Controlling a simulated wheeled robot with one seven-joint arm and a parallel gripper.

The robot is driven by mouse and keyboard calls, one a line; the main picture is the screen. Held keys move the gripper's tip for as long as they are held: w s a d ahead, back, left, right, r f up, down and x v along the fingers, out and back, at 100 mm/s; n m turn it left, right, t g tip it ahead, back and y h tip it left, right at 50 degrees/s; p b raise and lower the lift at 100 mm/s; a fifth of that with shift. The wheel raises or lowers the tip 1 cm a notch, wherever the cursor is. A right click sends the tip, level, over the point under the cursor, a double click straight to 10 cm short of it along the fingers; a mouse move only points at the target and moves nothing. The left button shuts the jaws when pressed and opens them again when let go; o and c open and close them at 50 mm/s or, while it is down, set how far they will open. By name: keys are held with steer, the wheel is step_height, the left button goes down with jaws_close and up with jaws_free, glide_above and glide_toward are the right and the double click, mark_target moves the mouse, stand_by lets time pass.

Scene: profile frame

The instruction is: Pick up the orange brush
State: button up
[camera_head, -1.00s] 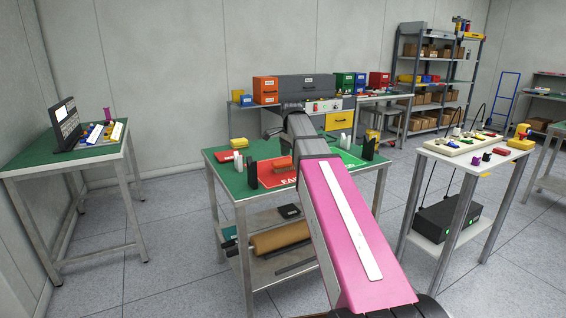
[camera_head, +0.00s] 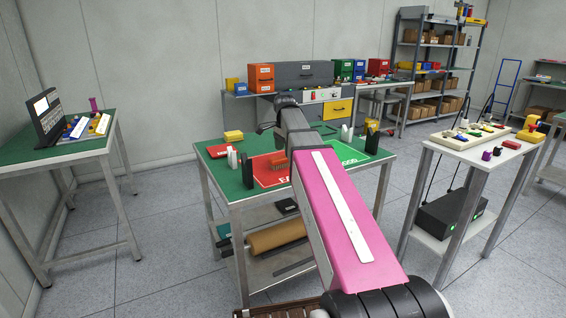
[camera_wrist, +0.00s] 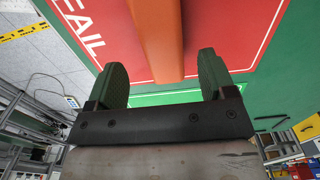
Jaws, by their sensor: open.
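The orange brush (camera_wrist: 158,38) shows in the wrist view as a long orange bar over the red FAIL mat (camera_wrist: 225,30). Its near end reaches toward the gap between my fingertips. In the head view the brush (camera_head: 279,163) lies on the red mat on the green-topped table (camera_head: 225,178), partly hidden by my arm. My gripper (camera_wrist: 162,78) is open, with one dark green finger on each side of the brush's line and nothing held. In the head view my gripper (camera_head: 266,128) is partly hidden behind my arm, above the table.
White and black upright pieces (camera_head: 247,169) stand left of the brush, and a black block (camera_head: 372,138) stands on the right near the green mat (camera_head: 345,152). A yellow block (camera_head: 233,136) sits at the back left. A side table (camera_head: 480,155) with parts stands to the right.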

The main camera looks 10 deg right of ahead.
mark_target(283, 156)
steer(key=shift+w+a+f, duration=0.1)
steer(key=shift+a+f, duration=0.05)
steer(key=shift+f, duration=1.3)
steer(key=shift+a+f, duration=0.1)
steer(key=shift+f, duration=1.3)
steer(key=shift+c, duration=0.3)
steer(key=c, duration=1)
steer(key=shift+r, duration=0.1)
steer(key=shift+c, duration=0.2)
step_height(283, 156, up, 4)
steer(key=shift+r, duration=0.2)
steer(key=a+r, duration=0.6)
steer(key=a, duration=0.5)
steer(key=shift+s+a+r, duration=0.2)
steer(key=shift+a+r, duration=0.05)
steer(key=shift+a, duration=0.1)
steer(key=shift+o, duration=0.8)
